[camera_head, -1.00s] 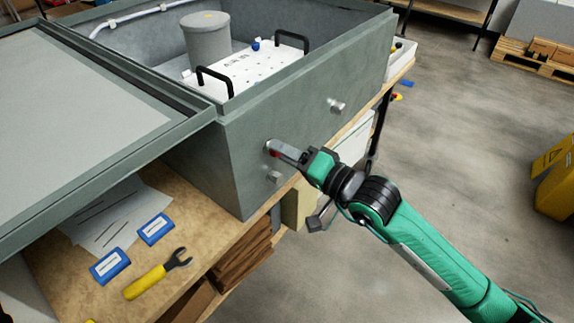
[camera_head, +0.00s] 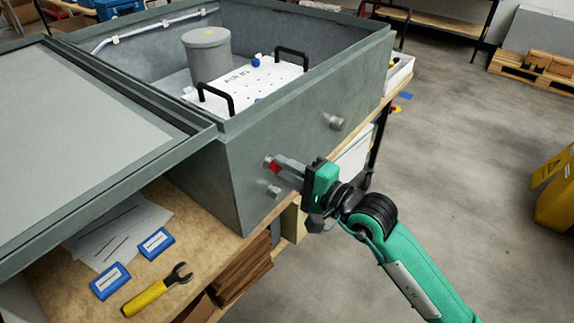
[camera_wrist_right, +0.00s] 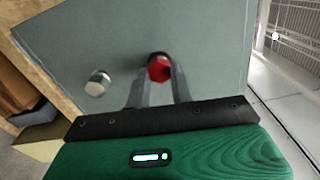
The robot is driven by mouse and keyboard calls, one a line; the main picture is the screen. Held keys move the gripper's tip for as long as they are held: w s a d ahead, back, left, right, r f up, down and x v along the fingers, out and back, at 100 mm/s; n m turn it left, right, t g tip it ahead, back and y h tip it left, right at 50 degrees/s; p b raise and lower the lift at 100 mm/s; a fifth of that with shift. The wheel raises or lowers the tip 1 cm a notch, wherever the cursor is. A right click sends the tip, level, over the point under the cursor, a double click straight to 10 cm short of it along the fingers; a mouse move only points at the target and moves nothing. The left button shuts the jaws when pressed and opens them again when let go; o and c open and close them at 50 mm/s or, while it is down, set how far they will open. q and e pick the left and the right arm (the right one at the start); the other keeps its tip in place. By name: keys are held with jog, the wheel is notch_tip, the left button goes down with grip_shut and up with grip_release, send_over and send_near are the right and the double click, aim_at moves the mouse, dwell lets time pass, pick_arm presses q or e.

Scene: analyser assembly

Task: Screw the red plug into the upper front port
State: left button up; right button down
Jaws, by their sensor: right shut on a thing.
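The red plug (camera_head: 273,168) is at the upper of two close ports on the front wall of the grey box (camera_head: 300,130). It also shows as a red hexagonal head (camera_wrist_right: 159,68) between the fingertips in the right wrist view. My right gripper (camera_head: 277,166) is shut on it. A dark round rim shows just behind the plug against the wall; how deep the plug sits cannot be told. A lower port with a metal fitting (camera_head: 273,191) is just below, and it shows at the left in the wrist view (camera_wrist_right: 98,84). My left gripper is not in view.
Another metal fitting (camera_head: 336,123) sticks out of the wall to the right. The open lid (camera_head: 80,140) is at the left. A yellow-handled wrench (camera_head: 150,295) and two blue packs (camera_head: 156,243) lie on the wooden bench (camera_head: 205,240). Open floor lies to the right.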

jog(key=m+p, duration=1.3)
jog(key=m, duration=0.3)
jog(key=shift+a+m, duration=0.15)
jog(key=shift+m, duration=0.15)
jog(key=shift+f, duration=0.1)
jog(key=c, duration=1.3)
grip_release()
jog(key=shift+c, duration=0.2)
